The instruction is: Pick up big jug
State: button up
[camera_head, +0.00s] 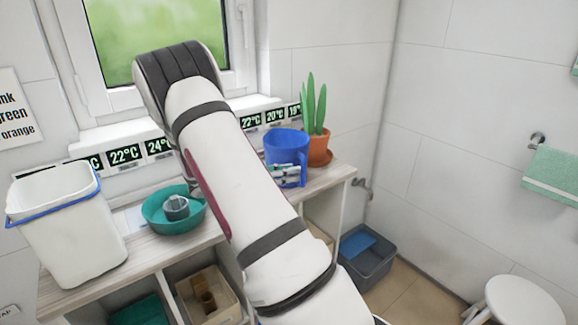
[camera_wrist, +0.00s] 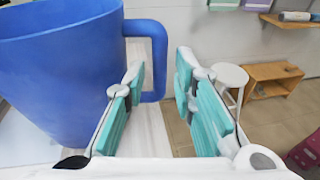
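The big blue jug (camera_head: 287,146) stands upright on the right part of the shelf top, in front of a potted plant. In the wrist view the jug (camera_wrist: 62,75) fills the left side, with its handle (camera_wrist: 160,50) facing right. My gripper (camera_head: 286,172) is low in front of the jug. In the wrist view its teal-padded fingers (camera_wrist: 161,82) are spread apart. The lower part of the handle shows in the gap between the fingertips, and the left finger is close beside the jug wall. I cannot tell whether anything touches.
A potted plant (camera_head: 318,125) stands right behind the jug. A teal bowl (camera_head: 160,221) with a grey cup and a white bin (camera_head: 68,230) stand on the left shelf top. A grey tub (camera_head: 375,265) and a white stool (camera_head: 515,300) are on the floor to the right.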

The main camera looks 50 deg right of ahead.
aim_at(303, 171)
jog(key=x, duration=0.5)
jog(key=shift+f+p, duration=0.2)
jog(key=shift+p, duration=0.1)
grip_shut()
jog(key=shift+d+r, duration=0.1)
